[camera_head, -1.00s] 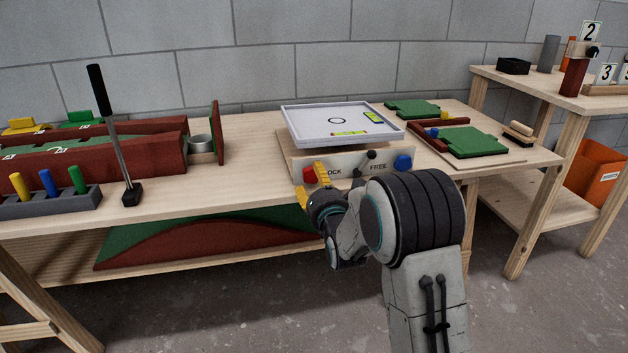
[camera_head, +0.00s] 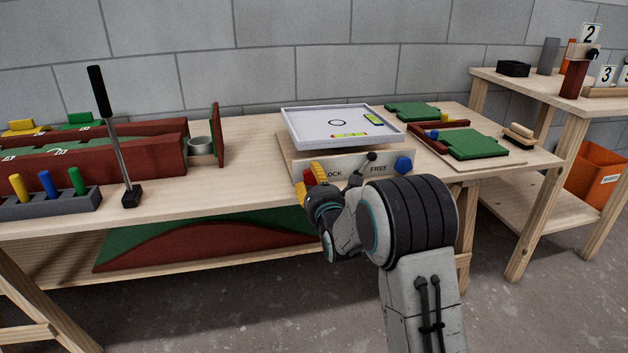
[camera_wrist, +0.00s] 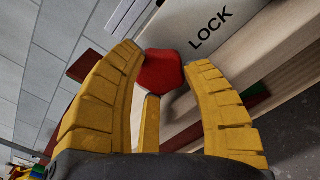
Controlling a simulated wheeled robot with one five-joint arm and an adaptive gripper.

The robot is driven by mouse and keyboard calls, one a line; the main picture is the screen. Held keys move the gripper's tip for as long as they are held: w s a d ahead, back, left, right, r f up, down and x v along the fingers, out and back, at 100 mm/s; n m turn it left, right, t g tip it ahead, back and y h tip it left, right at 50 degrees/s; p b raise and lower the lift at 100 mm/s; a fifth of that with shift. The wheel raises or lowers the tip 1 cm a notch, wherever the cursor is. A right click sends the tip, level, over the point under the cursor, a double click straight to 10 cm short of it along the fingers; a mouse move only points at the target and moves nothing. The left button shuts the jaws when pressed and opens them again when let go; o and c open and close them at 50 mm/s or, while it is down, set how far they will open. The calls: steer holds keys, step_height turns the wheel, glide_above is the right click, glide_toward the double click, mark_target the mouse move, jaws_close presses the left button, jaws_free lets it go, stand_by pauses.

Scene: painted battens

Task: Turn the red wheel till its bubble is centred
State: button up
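The red wheel (camera_head: 309,176) sits at the left end of the panel under the pale tilting tray (camera_head: 300,126). In the wrist view the red wheel (camera_wrist: 163,72) lies between the yellow fingertips of my gripper (camera_wrist: 165,58). The fingers reach both sides of it, with little or no gap, and look shut on it. In the head view my gripper (camera_head: 309,181) covers part of the wheel. Two yellow-green vials lie on the tray, a front vial (camera_head: 349,135) and a right vial (camera_head: 374,119). Their bubbles are too small to place.
A blue wheel (camera_head: 403,164) is at the panel's right end. A black lever (camera_head: 369,157) stands between the LOCK and FREE labels. A putter (camera_head: 112,140) stands at left by a peg block (camera_head: 45,203). Green boards (camera_head: 475,143) lie at right.

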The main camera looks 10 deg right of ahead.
steer(key=shift+r, duration=0.1)
steer(key=c, duration=0.4)
steer(key=shift+d+r+n, duration=0.1)
steer(key=shift+n, duration=0.7)
steer(key=o, duration=0.9)
steer(key=shift+o, duration=0.2)
steer(key=shift+s, duration=0.45)
steer(key=s, duration=1.1)
